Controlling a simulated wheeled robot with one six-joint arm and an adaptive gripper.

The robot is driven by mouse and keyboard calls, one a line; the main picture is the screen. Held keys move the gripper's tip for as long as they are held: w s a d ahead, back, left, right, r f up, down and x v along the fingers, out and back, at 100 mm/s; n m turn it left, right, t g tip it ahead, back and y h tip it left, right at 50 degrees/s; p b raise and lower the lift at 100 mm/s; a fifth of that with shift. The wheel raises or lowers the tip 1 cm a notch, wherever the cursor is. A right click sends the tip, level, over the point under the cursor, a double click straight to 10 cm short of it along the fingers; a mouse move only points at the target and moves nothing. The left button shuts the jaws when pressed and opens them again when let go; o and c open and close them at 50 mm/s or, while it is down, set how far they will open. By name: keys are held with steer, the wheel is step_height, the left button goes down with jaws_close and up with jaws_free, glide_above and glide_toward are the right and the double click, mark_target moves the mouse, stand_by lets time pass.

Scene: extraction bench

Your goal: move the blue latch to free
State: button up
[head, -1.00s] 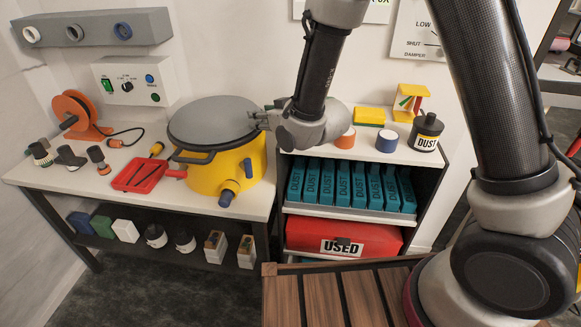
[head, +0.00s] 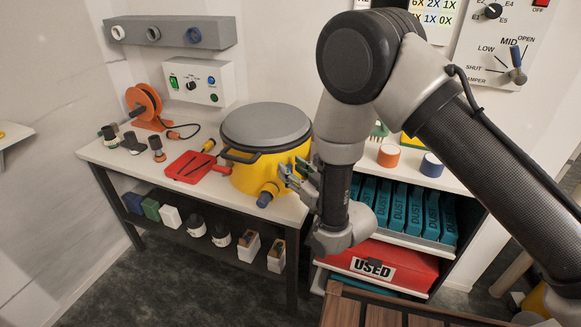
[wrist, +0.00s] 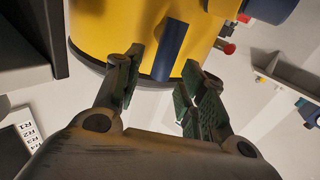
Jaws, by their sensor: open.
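The blue latch (wrist: 171,50) is a dark blue bar on the side of the yellow canister (wrist: 105,25) in the wrist view. It lies just beyond and between my fingertips, with no clear contact. In the head view the yellow canister (head: 243,178) stands on the bench under a grey lid (head: 266,124); I cannot make out the latch there, where my gripper covers that side. My gripper (head: 292,174) is at the canister's right side, low, pointing at it. In the wrist view my gripper (wrist: 162,66) is open and empty, one finger each side of the latch.
A blue-ringed port (head: 267,194) sticks out of the canister beside my gripper. A red tray (head: 188,167) lies left of it on the white bench (head: 120,158). A shelf unit with teal dust boxes (head: 415,210) and a red used bin (head: 380,266) stands close on the right.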

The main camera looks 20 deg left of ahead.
steer(key=shift+x, duration=1.15)
jaws_close()
steer(key=shift+s, duration=0.1)
steer(key=n, duration=0.3)
steer(key=s+a+n, duration=0.1)
steer(key=shift+f+h, duration=0.15)
steer(key=shift+h, duration=0.25)
steer(key=n, duration=0.3)
steer(key=a+n+h, duration=0.1)
steer(key=shift+s+f, duration=0.3)
steer(key=shift+f, duration=0.1)
steer(key=n, duration=0.1)
steer(key=f+n, duration=0.1)
steer(key=n+h, duration=0.1)
steer(key=n, duration=0.1)
steer(key=shift+s+a+f, duration=0.15)
steer(key=shift+s+a, duration=0.1)
steer(key=shift+a, duration=0.05)
steer(key=shift+s+f+n+t+h, duration=0.1)
steer(key=shift+f+n+t+h, duration=0.2)
steer(key=shift+n, duration=0.6)
steer(key=shift+f+n+t+h, duration=0.2)
steer(key=shift+f+n, duration=0.15)
steer(key=shift+n, duration=0.55)
